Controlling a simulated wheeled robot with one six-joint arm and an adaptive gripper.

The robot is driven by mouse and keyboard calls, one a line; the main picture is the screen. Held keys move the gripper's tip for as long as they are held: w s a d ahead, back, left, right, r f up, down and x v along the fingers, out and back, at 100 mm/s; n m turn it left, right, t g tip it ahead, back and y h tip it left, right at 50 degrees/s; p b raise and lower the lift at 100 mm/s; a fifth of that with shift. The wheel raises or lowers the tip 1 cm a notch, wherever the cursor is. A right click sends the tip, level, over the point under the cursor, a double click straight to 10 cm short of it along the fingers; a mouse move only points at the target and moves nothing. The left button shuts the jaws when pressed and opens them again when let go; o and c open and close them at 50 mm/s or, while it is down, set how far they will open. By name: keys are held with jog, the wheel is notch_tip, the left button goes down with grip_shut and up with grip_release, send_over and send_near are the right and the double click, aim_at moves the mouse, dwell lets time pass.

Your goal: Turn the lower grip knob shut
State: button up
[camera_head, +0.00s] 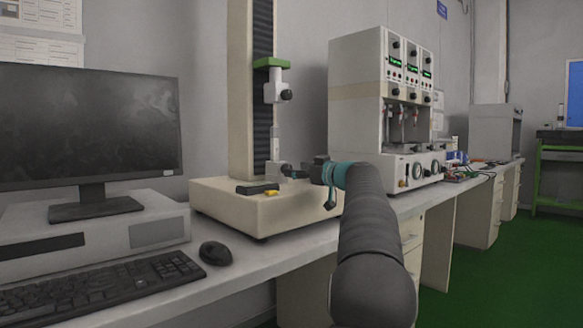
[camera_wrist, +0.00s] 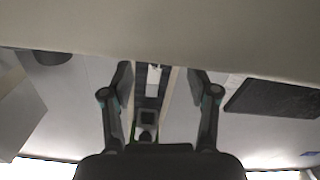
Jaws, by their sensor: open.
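The test stand's lower grip (camera_head: 273,168) is a light metal clamp low on the beige base. Its dark lower grip knob (camera_head: 286,170) faces right, towards my gripper (camera_head: 312,171). My gripper is level with the knob and just to its right; whether they touch is not clear. In the wrist view my gripper (camera_wrist: 160,74) has its two fingers spread wide, with nothing held between them. That view looks upside down, and a pale piece, perhaps the lower grip (camera_wrist: 153,78), shows between the fingers.
The upper grip (camera_head: 276,90), with its own dark knob, hangs above under a green crosshead. Small black and yellow items lie on the base (camera_head: 232,208). A monitor (camera_head: 88,125), keyboard (camera_head: 100,290) and mouse (camera_head: 215,253) are left; a beige instrument (camera_head: 357,95) stands right.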

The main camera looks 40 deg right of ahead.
jog(key=shift+w+a+p, duration=0.15)
jog(key=shift+w+p, duration=0.15)
jog(key=shift+w, duration=1.3)
grip_shut()
